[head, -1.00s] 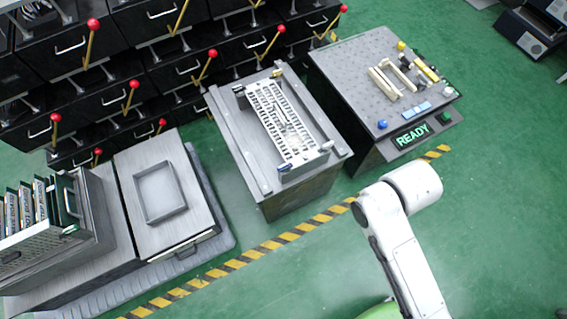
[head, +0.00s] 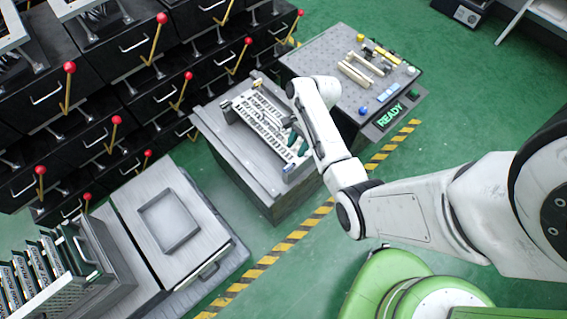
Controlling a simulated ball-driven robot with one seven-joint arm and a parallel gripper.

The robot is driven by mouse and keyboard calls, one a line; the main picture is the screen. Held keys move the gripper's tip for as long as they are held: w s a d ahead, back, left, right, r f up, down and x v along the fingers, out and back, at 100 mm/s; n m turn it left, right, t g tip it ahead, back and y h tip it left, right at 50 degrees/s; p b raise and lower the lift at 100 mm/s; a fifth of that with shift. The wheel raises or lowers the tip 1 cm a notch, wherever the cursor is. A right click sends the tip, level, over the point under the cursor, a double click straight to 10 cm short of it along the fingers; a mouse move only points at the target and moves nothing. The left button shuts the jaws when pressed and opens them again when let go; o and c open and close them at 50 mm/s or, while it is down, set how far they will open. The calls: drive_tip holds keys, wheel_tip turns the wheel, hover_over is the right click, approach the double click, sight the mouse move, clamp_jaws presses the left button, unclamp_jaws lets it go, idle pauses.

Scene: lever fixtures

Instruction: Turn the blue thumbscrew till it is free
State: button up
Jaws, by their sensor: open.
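In the head view a pale slotted rack (head: 262,122) lies on the middle grey bench (head: 228,150), with small dark parts at its ends. My gripper (head: 296,144) is over the right side of this rack; its dark green fingers are apart and nothing shows between them. My own white arm hides part of the bench's right side. A small round blue knob (head: 363,111) sits near the front left corner of the perforated table (head: 315,62), to the right of my gripper and apart from it. I cannot tell whether this knob is the thumbscrew; no other blue screw is clear.
The perforated table also holds pale bars (head: 355,74), light blue blocks (head: 387,95) and a green READY display (head: 390,115). Black drawers with red-tipped levers (head: 116,120) stand behind. A shallow tray (head: 168,222) sits at left.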

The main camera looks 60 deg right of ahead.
sight(288, 166)
drive_tip(key=b+x, duration=0.1)
drive_tip(key=x, duration=0.8)
drive_tip(key=shift+d, duration=0.1)
clamp_jaws()
